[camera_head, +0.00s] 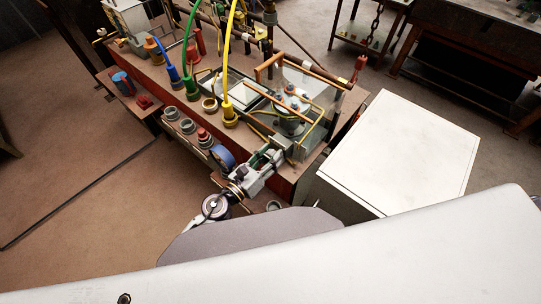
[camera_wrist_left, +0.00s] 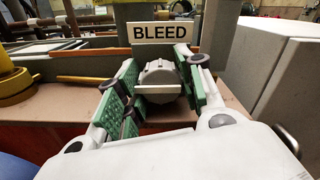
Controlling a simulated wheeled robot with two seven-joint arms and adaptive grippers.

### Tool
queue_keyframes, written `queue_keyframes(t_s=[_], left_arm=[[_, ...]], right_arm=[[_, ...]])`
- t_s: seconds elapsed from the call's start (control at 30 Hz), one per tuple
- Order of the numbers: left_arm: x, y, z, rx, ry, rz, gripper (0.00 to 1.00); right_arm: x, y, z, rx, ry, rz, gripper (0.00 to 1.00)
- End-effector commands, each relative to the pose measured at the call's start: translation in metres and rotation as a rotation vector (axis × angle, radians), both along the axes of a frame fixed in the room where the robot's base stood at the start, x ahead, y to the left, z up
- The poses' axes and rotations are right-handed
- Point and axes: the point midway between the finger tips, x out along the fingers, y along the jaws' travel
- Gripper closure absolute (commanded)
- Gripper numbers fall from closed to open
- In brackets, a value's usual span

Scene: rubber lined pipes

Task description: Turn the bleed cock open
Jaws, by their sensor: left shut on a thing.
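The bleed cock (camera_wrist_left: 160,76) is a grey round knob with a pale flat bar (camera_wrist_left: 157,93) across its front, under a white sign reading BLEED (camera_wrist_left: 160,31) in the left wrist view. The bar looks about level. My left gripper (camera_wrist_left: 163,88) has its green-padded fingers on either side of the cock and is shut on it. In the head view my left gripper (camera_head: 267,160) is at the front right corner of the bench (camera_head: 165,82); the cock is not clear there. My right gripper is not in view.
Blue, green and yellow hoses (camera_head: 228,60) rise from fittings on the bench. A clear guard (camera_head: 315,92) stands just behind my left gripper. A white cabinet (camera_head: 405,150) stands to the right. A yellow ring fitting (camera_wrist_left: 14,85) sits left of the gripper. Open floor lies left.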

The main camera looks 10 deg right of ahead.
Motion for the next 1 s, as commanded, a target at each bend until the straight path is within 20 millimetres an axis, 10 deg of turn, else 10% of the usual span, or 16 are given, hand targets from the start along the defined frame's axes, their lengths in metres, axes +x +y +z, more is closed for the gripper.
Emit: queue_keyframes(t_s=[0.1, 0.13, 0.2, 1.0], left_arm=[[0.0, 0.0, 0.0, 0.0, 0.001, 0.001, 0.86], [0.0, 0.0, 0.0, 0.0, 0.001, 0.001, 0.61], [0.0, 0.0, 0.0, -0.001, 0.001, 0.0, 0.53], [-0.012, 0.015, -0.001, 0.0, 0.001, 0.001, 0.53]], right_arm=[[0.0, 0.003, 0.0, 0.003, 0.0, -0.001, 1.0], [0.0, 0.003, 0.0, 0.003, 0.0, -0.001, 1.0], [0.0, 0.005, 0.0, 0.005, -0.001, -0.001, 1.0], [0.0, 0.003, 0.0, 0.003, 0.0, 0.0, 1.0]])
